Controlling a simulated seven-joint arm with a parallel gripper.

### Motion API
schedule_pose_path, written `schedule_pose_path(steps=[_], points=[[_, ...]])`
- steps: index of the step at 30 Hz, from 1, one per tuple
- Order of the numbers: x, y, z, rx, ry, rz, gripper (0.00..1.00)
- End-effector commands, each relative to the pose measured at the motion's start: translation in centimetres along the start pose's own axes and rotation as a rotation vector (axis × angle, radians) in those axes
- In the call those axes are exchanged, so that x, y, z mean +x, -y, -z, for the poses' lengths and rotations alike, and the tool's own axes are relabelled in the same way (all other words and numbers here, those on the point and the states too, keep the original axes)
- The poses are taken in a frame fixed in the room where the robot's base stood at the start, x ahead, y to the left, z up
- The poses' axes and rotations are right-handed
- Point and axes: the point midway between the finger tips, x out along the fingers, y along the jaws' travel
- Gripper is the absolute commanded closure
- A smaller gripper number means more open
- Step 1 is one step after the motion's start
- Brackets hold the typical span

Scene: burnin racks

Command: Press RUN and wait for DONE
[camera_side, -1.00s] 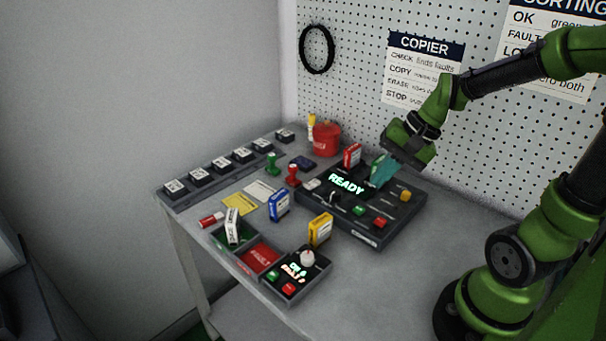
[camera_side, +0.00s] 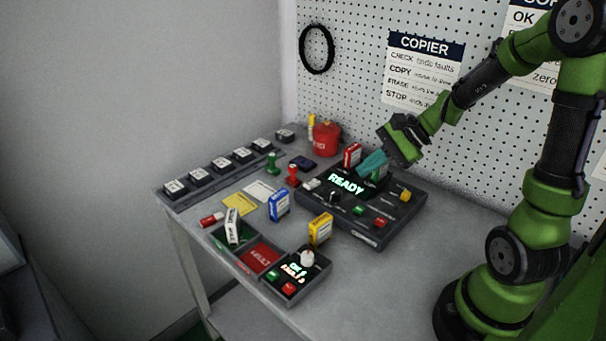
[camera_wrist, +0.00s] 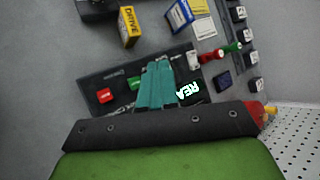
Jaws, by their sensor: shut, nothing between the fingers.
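The dark console (camera_side: 371,238) shows a lit READY on its display (camera_side: 346,183). It carries a green button (camera_side: 359,210), a red button (camera_side: 380,222) and a yellow button (camera_side: 405,195); their labels are too small to read. My gripper (camera_side: 362,170) is shut and empty, its teal fingers over the back of the console, right of the red-and-white drive (camera_side: 352,155). In the wrist view the shut fingers (camera_wrist: 160,64) overlap the console and partly cover the READY display (camera_wrist: 188,91). The red button (camera_wrist: 105,95) and green button (camera_wrist: 133,83) show there too.
Blue (camera_side: 279,206) and yellow (camera_side: 320,229) drives stand before the console. A small control box (camera_side: 291,294) with white knob and lit display sits at the front, beside a red tray (camera_side: 259,257). A red canister (camera_side: 327,138) stands behind. The table's right side is clear.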

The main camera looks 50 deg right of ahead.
Motion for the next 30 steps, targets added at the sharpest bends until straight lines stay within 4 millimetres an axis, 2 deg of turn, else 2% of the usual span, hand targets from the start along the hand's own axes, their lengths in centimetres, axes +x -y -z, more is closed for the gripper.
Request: schedule_pose_path(steps=[15, 21, 30], points=[[4.7, -3.5, 3.4, 0.003, 0.001, -0.003, 1.00], [5.4, -4.0, 3.9, 0.000, 0.000, -0.002, 1.00], [5.5, -4.1, 4.0, -0.001, -0.001, -0.002, 1.00]])
